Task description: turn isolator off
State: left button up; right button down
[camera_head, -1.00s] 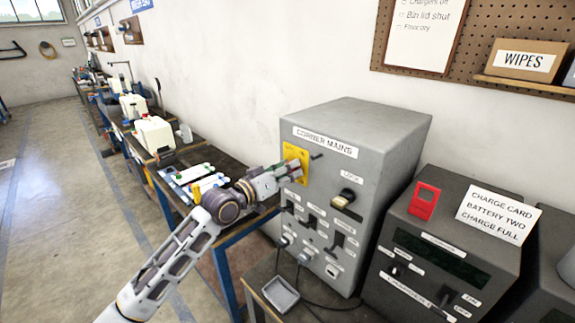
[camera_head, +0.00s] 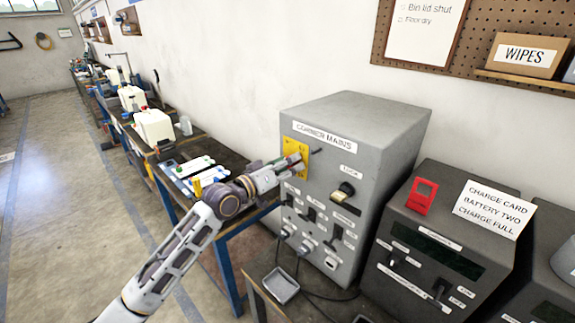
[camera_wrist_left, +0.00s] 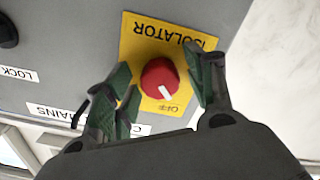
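The isolator is a yellow plate (camera_head: 299,147) at the upper left of the grey CORNER MAINS cabinet (camera_head: 365,125). Its round red knob (camera_wrist_left: 160,76) shows in the left wrist view, where the plate (camera_wrist_left: 137,40) appears upside down. The knob's white mark points toward the OFF lettering. My left gripper (camera_head: 292,165) is at the plate. In the wrist view, the left gripper (camera_wrist_left: 163,88) has its fingers apart, one on each side of the knob, with small gaps visible. Whether a fingertip touches the knob is unclear. In the head view, the hand hides the knob. My right gripper is out of view.
The cabinet also carries a LOCK key switch (camera_head: 343,191) and several small switches below. A dark charger box (camera_head: 440,240) with a red clip (camera_head: 421,196) stands to the right. A small tray (camera_head: 280,285) is in front. A workbench (camera_head: 222,160) runs back on the left.

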pick_arm(q)
jog(key=v, duration=1.2)
dwell(0.8)
jog(key=shift+r, duration=0.1)
dwell(0.4)
